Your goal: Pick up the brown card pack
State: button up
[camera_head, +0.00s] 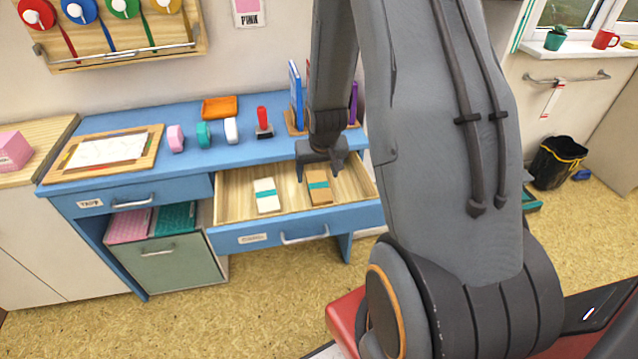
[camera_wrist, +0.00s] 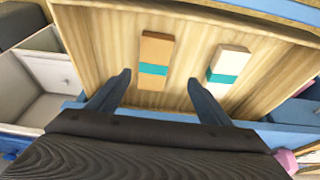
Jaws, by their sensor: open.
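The brown card pack (camera_head: 319,187) lies flat in the open desk drawer (camera_head: 229,203), right of the white card pack (camera_head: 267,196). It has a teal band around its middle. In the wrist view the brown pack (camera_wrist: 154,62) is left of centre and the white pack (camera_wrist: 229,65) is to its right. My gripper (camera_head: 319,175) is open and empty above the drawer, near the brown pack. In the wrist view its two fingers (camera_wrist: 158,88) stand wide apart, with the brown pack between and beyond them. I cannot tell the exact height.
The blue drawer front (camera_head: 270,235) and the drawer's side walls surround the packs. A red-handled stamp (camera_head: 263,124), several coloured tape-like items, an orange pad (camera_head: 220,107) and upright books (camera_head: 296,95) stand on the blue desk above. Bare drawer floor lies around both packs.

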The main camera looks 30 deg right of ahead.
aim_at(318, 185)
jog(key=shift+w+d+f+p, duration=0.2)
jog(key=shift+w+d+f, duration=0.1)
jog(key=shift+d+f, duration=0.2)
jog(key=shift+w+d+f+p, duration=0.15)
jog(key=shift+w+d+f, duration=0.15)
jog(key=shift+d+f, duration=0.2)
jog(key=shift+w+p+x, duration=0.1)
jog(key=shift+p+x, duration=0.45)
jog(key=shift+x, duration=1.3)
jog(key=shift+w+p+x, duration=0.15)
jog(key=shift+p+x, duration=0.35)
jog(key=shift+x, duration=1.4)
jog(key=shift+a+r, duration=0.1)
jog(key=shift+c, duration=0.2)
jog(key=shift+t, duration=0.3)
jog(key=c, duration=1.2)
jog(key=shift+c, duration=0.2)
jog(key=shift+r, duration=0.2)
